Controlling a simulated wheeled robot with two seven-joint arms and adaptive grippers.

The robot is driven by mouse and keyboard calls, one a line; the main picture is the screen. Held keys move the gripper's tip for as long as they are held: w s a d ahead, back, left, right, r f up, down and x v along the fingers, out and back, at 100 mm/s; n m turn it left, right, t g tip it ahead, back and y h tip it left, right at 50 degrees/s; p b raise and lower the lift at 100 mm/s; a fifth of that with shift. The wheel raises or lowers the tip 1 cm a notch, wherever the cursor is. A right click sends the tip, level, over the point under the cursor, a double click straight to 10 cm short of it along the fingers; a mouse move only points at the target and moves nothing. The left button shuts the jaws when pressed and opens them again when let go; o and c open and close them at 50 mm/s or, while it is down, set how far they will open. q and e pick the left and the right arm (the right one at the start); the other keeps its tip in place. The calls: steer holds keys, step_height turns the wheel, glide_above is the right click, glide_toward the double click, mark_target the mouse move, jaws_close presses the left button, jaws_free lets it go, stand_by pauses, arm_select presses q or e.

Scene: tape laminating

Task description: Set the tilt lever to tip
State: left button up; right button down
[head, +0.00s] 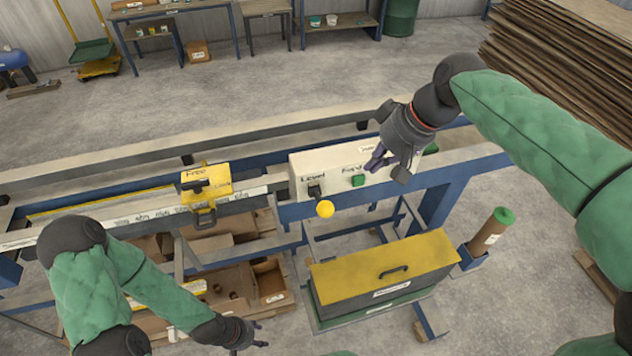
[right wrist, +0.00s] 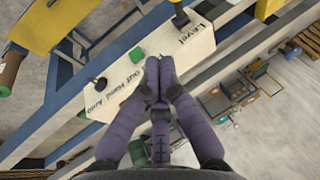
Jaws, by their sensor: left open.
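A pale control box (head: 333,163) stands on the long rail, marked "Level" and "Feed". Under "Level" is a black lever (head: 315,191) with a yellow ball knob (head: 325,208), pointing down and forward; no "tip" mark is readable. A lever at the "Level" end also shows in the right wrist view (right wrist: 180,19). My right gripper (head: 380,161) is over the box's right part, right of the green feed button (head: 358,181); its fingertips (right wrist: 158,68) are together, with nothing seen between them. My left gripper (head: 262,335) is open and empty, low in front, away from the lever.
A black knob (right wrist: 98,81) sits beside "Out Hand Auto" on the box. Left of the box is a yellow clamp (head: 205,180) on a ruler rail. A yellow-lidded case (head: 383,262) stands below. A green-capped tube (head: 492,230) is at the right.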

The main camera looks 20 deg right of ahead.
steer(key=s+d, duration=0.2)
glide_toward(321, 200)
steer(key=d+f, duration=0.3)
steer(key=d, duration=0.1)
arm_select(q)
steer(key=shift+s+d+r+p, duration=0.4)
steer(key=shift+d+r+p, duration=0.15)
steer(key=shift+r, duration=0.15)
arm_select(e)
steer(key=a+f, duration=0.1)
steer(key=s+a+f, duration=0.1)
steer(key=a, duration=0.1)
arm_select(q)
steer(key=shift+a, duration=0.1)
